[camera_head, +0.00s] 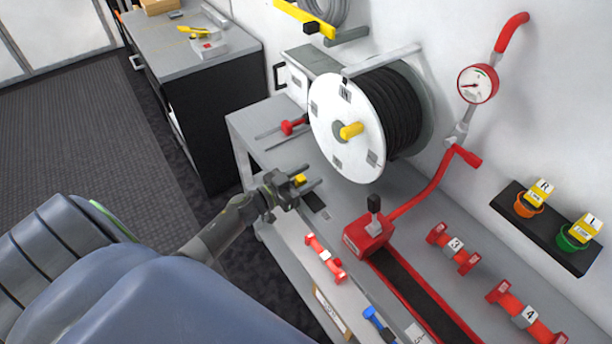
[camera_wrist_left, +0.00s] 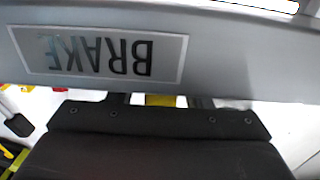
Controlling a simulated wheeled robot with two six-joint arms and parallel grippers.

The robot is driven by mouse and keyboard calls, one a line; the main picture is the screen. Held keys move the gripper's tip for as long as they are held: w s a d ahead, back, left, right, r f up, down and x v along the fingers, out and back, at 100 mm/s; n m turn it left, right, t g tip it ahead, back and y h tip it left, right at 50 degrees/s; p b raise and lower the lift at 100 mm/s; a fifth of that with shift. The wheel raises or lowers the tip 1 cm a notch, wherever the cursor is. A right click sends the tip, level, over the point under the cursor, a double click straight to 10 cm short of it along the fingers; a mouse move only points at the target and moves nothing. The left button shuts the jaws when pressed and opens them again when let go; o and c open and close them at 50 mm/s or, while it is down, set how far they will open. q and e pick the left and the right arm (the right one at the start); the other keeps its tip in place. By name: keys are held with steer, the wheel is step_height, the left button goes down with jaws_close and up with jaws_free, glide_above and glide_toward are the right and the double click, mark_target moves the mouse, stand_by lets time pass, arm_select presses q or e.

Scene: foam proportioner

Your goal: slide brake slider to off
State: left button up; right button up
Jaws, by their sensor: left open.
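My left gripper (camera_head: 312,178) is open at the left front edge of the grey bench, below the hose reel. A small yellow piece (camera_head: 299,180), likely the brake slider's knob, shows between its fingers. In the left wrist view a yellow piece (camera_wrist_left: 160,100) also sits between the two fingers, partly hidden by the dark gripper body (camera_wrist_left: 155,145). I cannot tell whether the fingers touch it. The BRAKE label (camera_wrist_left: 100,54) appears upside down on a grey surface just beyond the gripper. A dark slot or plate (camera_head: 314,201) lies beside the gripper on the bench.
The white-sided hose reel (camera_head: 345,105) with a yellow hub knob stands behind the gripper. A red lever base (camera_head: 368,237) is to the right. A red-handled tool (camera_head: 294,124) lies left of the reel.

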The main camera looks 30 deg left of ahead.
mark_target(320, 200)
arm_select(q)
jaws_close()
steer(key=shift+s+d+p, duration=0.1)
steer(key=shift+d+p, duration=0.1)
steer(key=shift+p, duration=0.1)
steer(key=d+p, duration=0.1)
steer(key=s+d+p, duration=0.1)
steer(key=d, duration=0.1)
steer(key=s+d+p, duration=0.1)
steer(key=shift+d+r, duration=0.1)
steer(key=shift+d, duration=0.3)
steer(key=shift+s+d+f, duration=0.15)
steer(key=shift+d+f, duration=0.05)
steer(key=shift+d, duration=0.1)
steer(key=shift+c, duration=1.2)
jaws_free()
steer(key=shift+o, duration=1.2)
steer(key=shift+d, duration=0.15)
steer(key=shift+r, duration=0.1)
